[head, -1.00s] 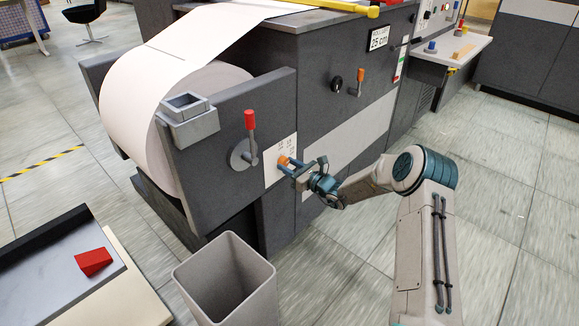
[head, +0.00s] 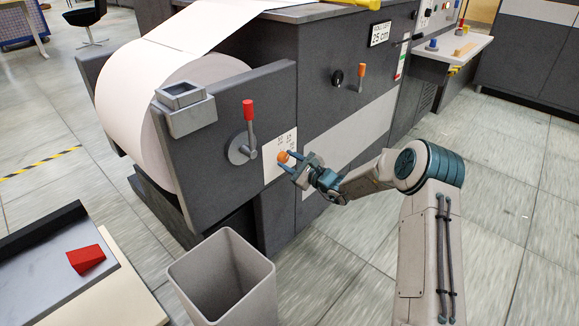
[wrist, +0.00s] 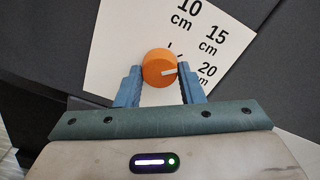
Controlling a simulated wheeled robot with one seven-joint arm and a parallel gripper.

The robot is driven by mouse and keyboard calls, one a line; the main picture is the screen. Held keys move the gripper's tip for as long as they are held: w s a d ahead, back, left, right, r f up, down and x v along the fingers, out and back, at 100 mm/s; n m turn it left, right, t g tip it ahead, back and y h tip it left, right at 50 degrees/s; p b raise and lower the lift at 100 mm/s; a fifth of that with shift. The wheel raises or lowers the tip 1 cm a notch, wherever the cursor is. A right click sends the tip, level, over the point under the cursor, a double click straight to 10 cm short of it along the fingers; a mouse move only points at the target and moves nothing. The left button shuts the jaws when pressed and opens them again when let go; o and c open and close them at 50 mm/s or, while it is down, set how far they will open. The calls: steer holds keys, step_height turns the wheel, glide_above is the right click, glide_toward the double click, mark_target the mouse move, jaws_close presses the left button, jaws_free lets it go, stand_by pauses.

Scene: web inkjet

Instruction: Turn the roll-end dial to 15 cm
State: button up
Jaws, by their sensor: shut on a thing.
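The orange roll-end dial (head: 283,156) sits on a white scale plate (head: 271,168) on the dark machine's side. My gripper (wrist: 160,86) is shut on the dial, with one blue finger on each side of it. In the wrist view the dial (wrist: 158,66) has a white pointer line aimed right, roughly toward the "20 cm" mark (wrist: 207,73). The "15 cm" mark (wrist: 213,40) and "10 cm" mark (wrist: 187,14) are above it.
A red-handled lever (head: 249,122) is left of the dial, by the large paper roll (head: 125,105). A grey bin (head: 222,275) stands on the floor below; floor at right is clear.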

steer(key=shift+f+n+b, duration=0.1)
steer(key=shift+n+b, duration=0.5)
steer(key=shift+n, duration=0.3)
steer(key=o, duration=1)
steer(key=p+v, duration=0.3)
steer(key=v, duration=1)
steer(key=shift+s+d, duration=0.25)
steer(key=shift+d, duration=0.05)
